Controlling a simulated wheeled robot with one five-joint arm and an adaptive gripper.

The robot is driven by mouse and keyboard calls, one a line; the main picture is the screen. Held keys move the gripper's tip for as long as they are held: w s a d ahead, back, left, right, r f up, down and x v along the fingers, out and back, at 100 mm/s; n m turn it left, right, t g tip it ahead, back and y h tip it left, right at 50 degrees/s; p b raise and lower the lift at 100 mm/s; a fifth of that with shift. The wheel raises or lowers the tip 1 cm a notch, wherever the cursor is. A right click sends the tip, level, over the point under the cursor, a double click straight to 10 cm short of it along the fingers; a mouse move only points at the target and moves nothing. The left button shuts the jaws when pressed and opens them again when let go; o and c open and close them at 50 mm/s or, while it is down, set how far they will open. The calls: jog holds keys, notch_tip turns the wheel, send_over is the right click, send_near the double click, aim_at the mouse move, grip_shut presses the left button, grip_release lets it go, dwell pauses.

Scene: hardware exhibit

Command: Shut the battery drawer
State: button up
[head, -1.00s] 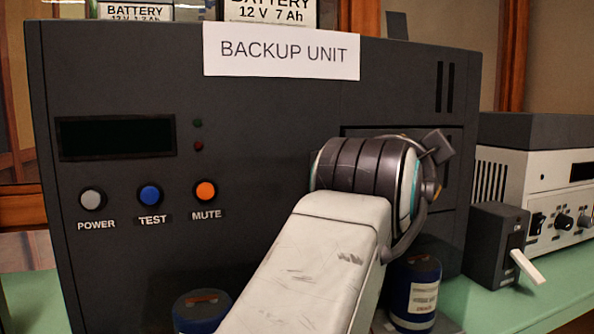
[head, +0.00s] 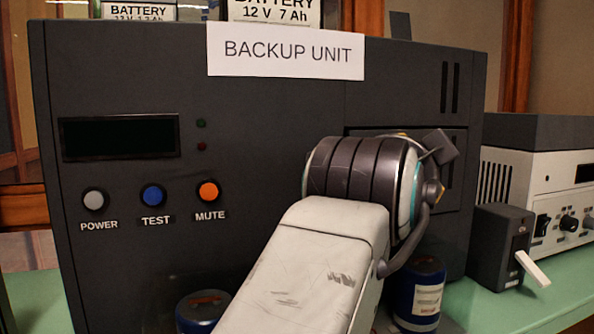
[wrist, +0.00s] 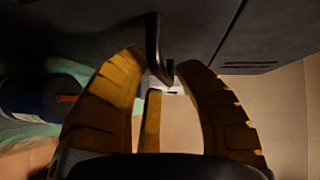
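The battery drawer (head: 458,150) is the dark panel on the right side of the backup unit (head: 260,120). My arm covers most of its front in the head view, so I cannot tell how far out it stands. A dark hooked handle (wrist: 154,45) hangs in that gap. I cannot tell whether the fingers touch it.
A blue cylinder (head: 418,298) stands below the drawer, and another (head: 202,312) stands to the left of my arm. A small switch box with a white lever (head: 500,245) and a pale instrument (head: 545,180) stand at the right on the green tabletop (head: 515,308).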

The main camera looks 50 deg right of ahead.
jog(key=v, duration=1)
jog(key=shift+a, duration=0.1)
